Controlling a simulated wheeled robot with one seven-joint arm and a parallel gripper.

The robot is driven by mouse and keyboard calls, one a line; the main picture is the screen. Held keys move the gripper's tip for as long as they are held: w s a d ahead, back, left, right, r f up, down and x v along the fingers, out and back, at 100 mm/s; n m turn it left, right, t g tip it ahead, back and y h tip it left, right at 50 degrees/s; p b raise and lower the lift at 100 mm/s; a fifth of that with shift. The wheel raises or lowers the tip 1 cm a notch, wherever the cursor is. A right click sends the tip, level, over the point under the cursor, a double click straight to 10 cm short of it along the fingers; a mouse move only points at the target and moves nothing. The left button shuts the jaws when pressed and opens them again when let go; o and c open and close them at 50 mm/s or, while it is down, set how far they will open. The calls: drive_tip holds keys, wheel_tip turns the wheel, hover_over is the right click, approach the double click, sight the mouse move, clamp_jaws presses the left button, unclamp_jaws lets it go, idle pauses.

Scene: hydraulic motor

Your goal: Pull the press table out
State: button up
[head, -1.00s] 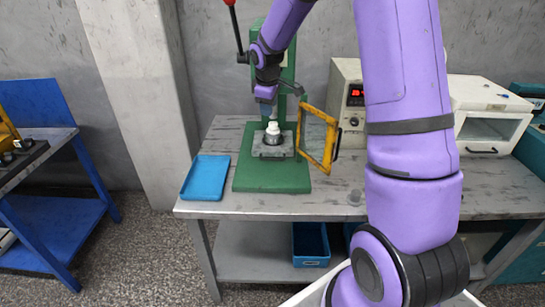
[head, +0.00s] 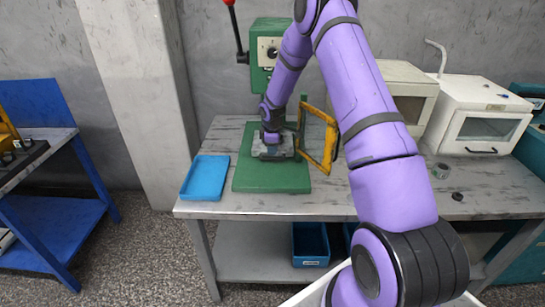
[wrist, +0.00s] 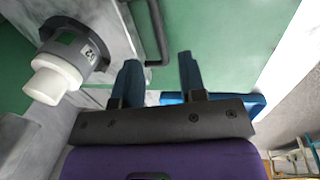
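The green press (head: 268,80) stands on the grey workbench. Its grey press table (head: 262,156) sits low on the green base, largely hidden by my arm in the head view. In the wrist view, the grey press table (wrist: 104,22) carries a dark round motor part with a white cylinder (wrist: 62,72) on it. A dark bar handle (wrist: 160,30) is on the table's side. My gripper (wrist: 158,60) is open; its two blue fingers are apart, with the handle appearing between and just beyond their tips. I cannot tell whether they touch it. In the head view my gripper is hidden.
A yellow-framed guard (head: 318,140) stands open right of the press. A blue tray (head: 205,178) lies on the workbench (head: 330,203) to the left. White machines (head: 482,115) stand at right. A red-knobbed lever (head: 236,30) rises at the press's upper left.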

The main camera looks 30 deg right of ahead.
sight(272, 159)
drive_tip(key=f, duration=0.3)
drive_tip(key=w+f, duration=0.1)
drive_tip(key=f, duration=0.1)
drive_tip(key=shift+d+f, duration=0.3)
clamp_jaws()
